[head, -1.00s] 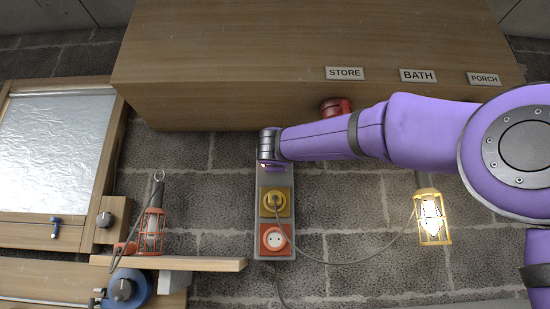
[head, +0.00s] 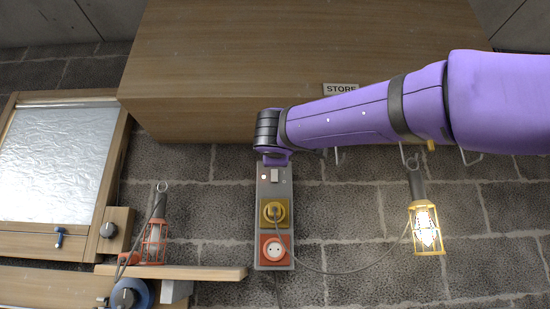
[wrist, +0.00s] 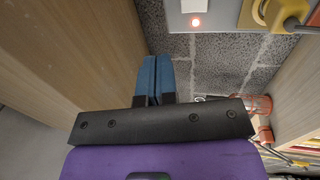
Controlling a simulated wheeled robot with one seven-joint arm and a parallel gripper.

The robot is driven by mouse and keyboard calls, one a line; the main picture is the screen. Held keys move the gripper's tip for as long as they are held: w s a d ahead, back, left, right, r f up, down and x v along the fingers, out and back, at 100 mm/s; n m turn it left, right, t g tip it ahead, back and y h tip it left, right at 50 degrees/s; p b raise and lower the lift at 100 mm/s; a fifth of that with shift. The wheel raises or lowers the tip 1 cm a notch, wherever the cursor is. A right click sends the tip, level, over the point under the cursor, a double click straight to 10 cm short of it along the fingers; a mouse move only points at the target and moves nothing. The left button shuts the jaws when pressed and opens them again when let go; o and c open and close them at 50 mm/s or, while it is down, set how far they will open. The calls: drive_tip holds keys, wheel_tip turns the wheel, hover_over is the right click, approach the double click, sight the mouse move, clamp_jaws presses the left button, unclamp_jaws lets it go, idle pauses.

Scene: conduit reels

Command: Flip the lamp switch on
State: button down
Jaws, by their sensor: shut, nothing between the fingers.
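A grey panel (head: 288,190) on the block wall carries a white rocker switch (head: 274,175) near its top, a yellow socket and a red socket. In the head view my arm's end is just above the panel and hides the fingers.
A wooden cabinet (head: 230,60) with a STORE label (head: 340,89) overhangs the panel. The red socket (head: 274,250) is empty. Hooks (head: 472,156) line the cabinet's underside.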

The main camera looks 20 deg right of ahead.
drive_tip(key=shift+s+a, duration=0.15)
drive_tip(key=shift+s, duration=0.4)
drive_tip(key=s+d+f+m+g, duration=0.3)
drive_tip(key=s+d+f, duration=0.1)
drive_tip(key=f, duration=0.5)
drive_tip(key=s+d+f+m+g+y, duration=0.1)
drive_tip(key=s+d+f+m+g, duration=0.25)
drive_tip(key=f, duration=0.55)
drive_tip(key=s+d+f+m+g, duration=0.25)
drive_tip(key=s+f, duration=0.25)
drive_tip(key=f, duration=0.4)
drive_tip(key=s+f+m+g+y, duration=0.2)
drive_tip(key=s+f, duration=0.5)
drive_tip(key=f, duration=0.4)
drive_tip(key=s+f+m+g+y, duration=0.3)
drive_tip(key=s+f, duration=0.4)
drive_tip(key=f, duration=0.4)
drive_tip(key=shift+s+g, duration=0.3)
